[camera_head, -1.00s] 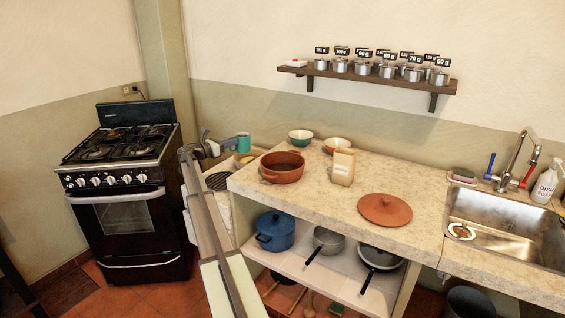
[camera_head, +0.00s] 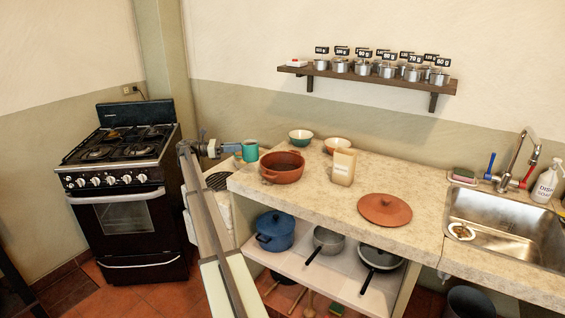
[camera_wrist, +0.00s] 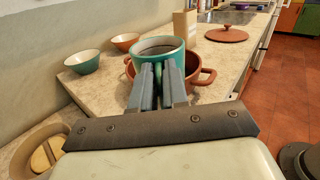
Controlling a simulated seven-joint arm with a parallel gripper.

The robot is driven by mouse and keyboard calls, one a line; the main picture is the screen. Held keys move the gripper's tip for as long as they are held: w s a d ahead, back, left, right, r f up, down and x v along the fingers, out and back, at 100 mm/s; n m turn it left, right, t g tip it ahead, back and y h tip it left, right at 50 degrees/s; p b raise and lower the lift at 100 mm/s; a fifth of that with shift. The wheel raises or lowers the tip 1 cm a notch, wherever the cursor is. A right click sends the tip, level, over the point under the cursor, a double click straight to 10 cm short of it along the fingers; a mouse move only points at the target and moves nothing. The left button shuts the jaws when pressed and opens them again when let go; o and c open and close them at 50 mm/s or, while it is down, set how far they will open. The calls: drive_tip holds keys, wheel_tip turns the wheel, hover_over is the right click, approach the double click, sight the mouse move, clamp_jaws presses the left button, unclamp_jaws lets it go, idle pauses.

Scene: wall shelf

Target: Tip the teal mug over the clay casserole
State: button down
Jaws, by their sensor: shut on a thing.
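The teal mug (camera_head: 250,151) is held upright by my gripper (camera_head: 236,148) at the left end of the counter. In the wrist view the gripper (camera_wrist: 158,78) is shut on the near side of the mug (camera_wrist: 157,50), and a dark surface shows inside its rim. The clay casserole (camera_head: 282,168) stands uncovered on the counter, to the right of the mug in the head view. In the wrist view the casserole (camera_wrist: 207,77) is beyond the mug and partly hidden by it. The clay lid (camera_head: 384,209) lies apart on the counter.
A teal bowl (camera_head: 300,137), an orange bowl (camera_head: 337,145) and a beige packet (camera_head: 342,167) stand behind and beside the casserole. A wall shelf (camera_head: 368,81) holds several metal pots with number tags. The counter front (camera_head: 320,210) is clear.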

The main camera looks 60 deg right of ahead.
drive_tip(key=shift+r, duration=0.1)
idle(0.3)
drive_tip(key=shift+s+d+r+t+y, duration=0.3)
drive_tip(key=shift+s+r+t+y, duration=0.15)
drive_tip(key=shift+r, duration=0.1)
drive_tip(key=shift+s+d+r+t+y, duration=0.25)
drive_tip(key=shift+s+r+t+y, duration=0.1)
drive_tip(key=shift+s+r+y, duration=0.15)
drive_tip(key=s+d+r+t+y, duration=0.3)
drive_tip(key=s+d+t+y, duration=0.1)
drive_tip(key=s+t, duration=0.1)
drive_tip(key=shift+d+r+p, duration=0.3)
drive_tip(key=shift+d+r, duration=0.05)
drive_tip(key=shift+r, duration=0.05)
idle(0.7)
drive_tip(key=shift+s+d+f+t+y, duration=0.15)
drive_tip(key=shift+s+d+t+y, duration=0.15)
drive_tip(key=shift+t+y, duration=0.4)
drive_tip(key=shift+s+d, duration=0.1)
drive_tip(key=shift+s, duration=0.05)
drive_tip(key=shift+s+d+f+t+y, duration=0.15)
drive_tip(key=shift+f+t+y, duration=0.1)
drive_tip(key=shift+t, duration=0.15)
drive_tip(key=shift+s+d+y, duration=0.1)
drive_tip(key=shift+s+y, duration=0.05)
drive_tip(key=shift+y, duration=0.15)
